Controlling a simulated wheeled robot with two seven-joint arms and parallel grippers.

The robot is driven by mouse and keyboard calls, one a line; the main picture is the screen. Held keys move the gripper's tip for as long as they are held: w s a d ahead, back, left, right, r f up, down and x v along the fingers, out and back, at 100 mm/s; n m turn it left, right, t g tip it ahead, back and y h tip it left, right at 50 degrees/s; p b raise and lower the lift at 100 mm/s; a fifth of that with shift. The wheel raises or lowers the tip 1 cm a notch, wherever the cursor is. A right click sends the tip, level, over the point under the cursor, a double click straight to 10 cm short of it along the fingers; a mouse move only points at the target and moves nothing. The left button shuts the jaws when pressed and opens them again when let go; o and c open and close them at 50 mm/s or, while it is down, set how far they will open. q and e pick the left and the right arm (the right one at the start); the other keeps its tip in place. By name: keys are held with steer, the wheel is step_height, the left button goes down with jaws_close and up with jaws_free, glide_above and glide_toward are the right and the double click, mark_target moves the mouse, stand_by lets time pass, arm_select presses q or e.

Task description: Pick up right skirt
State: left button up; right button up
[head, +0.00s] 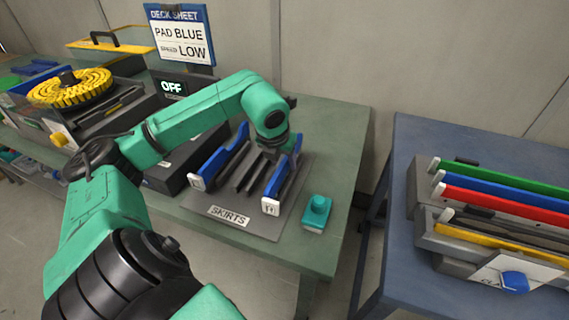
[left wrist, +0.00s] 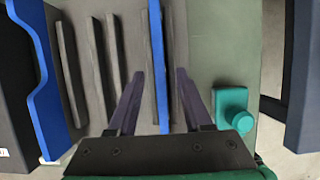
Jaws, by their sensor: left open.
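The right skirt (head: 284,176) is a blue strip with a white R-marked end, standing on edge at the right side of the grey holder (head: 226,212) labelled SKIRTS. The left skirt (head: 224,158), also blue, stands at the holder's left side. My left gripper (head: 272,152) is over the far part of the right skirt. In the left wrist view, its open fingers (left wrist: 158,76) straddle the right skirt (left wrist: 156,40), one on each side, with gaps showing. The left skirt (left wrist: 42,85) is well left of the fingers. My right gripper is not in view.
Dark upright dividers (left wrist: 102,70) stand between the two skirts. A teal block with a round knob (head: 318,212) sits right of the holder on the green table (head: 335,130). A blue table (head: 430,140) with racked coloured strips stands farther right, across a gap.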

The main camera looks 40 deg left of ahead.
arm_select(q)
steer(key=shift+w+a+f, duration=0.1)
steer(key=shift+w+f, duration=0.25)
steer(key=shift+f, duration=0.25)
jaws_close()
steer(key=shift+r, duration=0.1)
stand_by(0.8)
